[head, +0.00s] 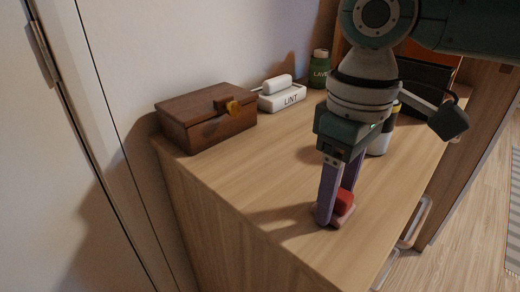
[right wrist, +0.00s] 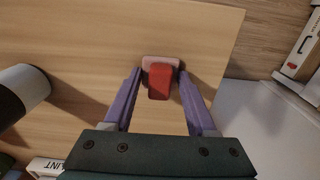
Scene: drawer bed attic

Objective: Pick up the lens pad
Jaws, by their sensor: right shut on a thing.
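The lens pad is most likely the small red block on a pink base (head: 345,201) near the front edge of the wooden top; no label on it can be read. It also shows in the right wrist view (right wrist: 159,80). My right gripper (head: 336,212) points down with its purple fingers on either side of the pad, shut on it. In the right wrist view the fingertips (right wrist: 160,72) flank the pink base. The pad is at or very close to the surface; I cannot tell whether it is lifted. My left gripper is not in view.
A white and dark cylinder (right wrist: 22,92) stands near my arm. A dark cup-shaped thing (head: 449,121) is at the right. The front left surface is clear.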

